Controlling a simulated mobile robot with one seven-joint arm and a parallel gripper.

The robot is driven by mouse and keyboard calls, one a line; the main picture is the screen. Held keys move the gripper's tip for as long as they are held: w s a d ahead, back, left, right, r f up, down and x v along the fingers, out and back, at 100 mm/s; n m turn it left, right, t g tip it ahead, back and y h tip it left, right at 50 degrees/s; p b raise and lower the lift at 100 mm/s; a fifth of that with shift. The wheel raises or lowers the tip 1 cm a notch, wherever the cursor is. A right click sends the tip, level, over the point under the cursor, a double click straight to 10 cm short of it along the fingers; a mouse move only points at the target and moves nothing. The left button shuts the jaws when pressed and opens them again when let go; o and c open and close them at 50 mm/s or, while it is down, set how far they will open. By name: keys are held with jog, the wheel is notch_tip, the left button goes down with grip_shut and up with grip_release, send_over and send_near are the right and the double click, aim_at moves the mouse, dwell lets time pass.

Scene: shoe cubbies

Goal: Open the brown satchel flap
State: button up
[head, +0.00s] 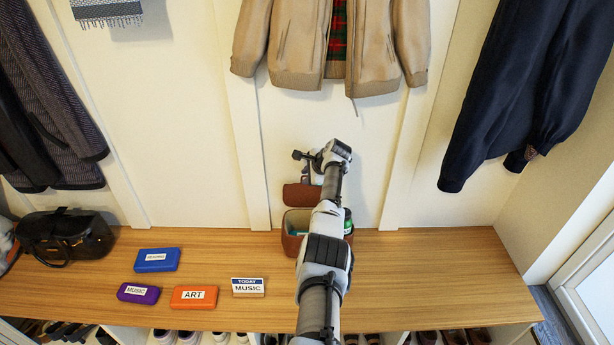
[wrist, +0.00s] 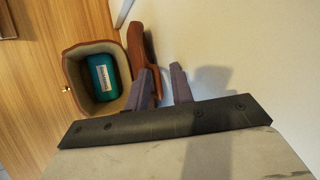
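The brown satchel (head: 291,243) stands on the wooden bench against the back panel, partly hidden behind my arm. Its flap (head: 300,195) is up, clear of the mouth, and the satchel is open. In the wrist view the satchel (wrist: 72,78) shows its pale lining and a teal case with a white label (wrist: 103,75) inside. The raised flap (wrist: 138,50) stands beside the mouth, close to the panel. My gripper (wrist: 162,75) has its two fingers apart, with the flap beside and partly behind the left finger. Whether they touch is unclear. In the head view my gripper (head: 303,157) is above the flap.
A black bag (head: 65,235) is farther left. A tan jacket (head: 330,45) hangs above. The bench's right side is clear.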

jog(key=shift+s+d+f, duration=0.1)
jog(key=shift+s+f, duration=0.1)
jog(key=shift+f, duration=0.15)
jog(key=v, duration=1.4)
jog(key=shift+w+r, duration=0.2)
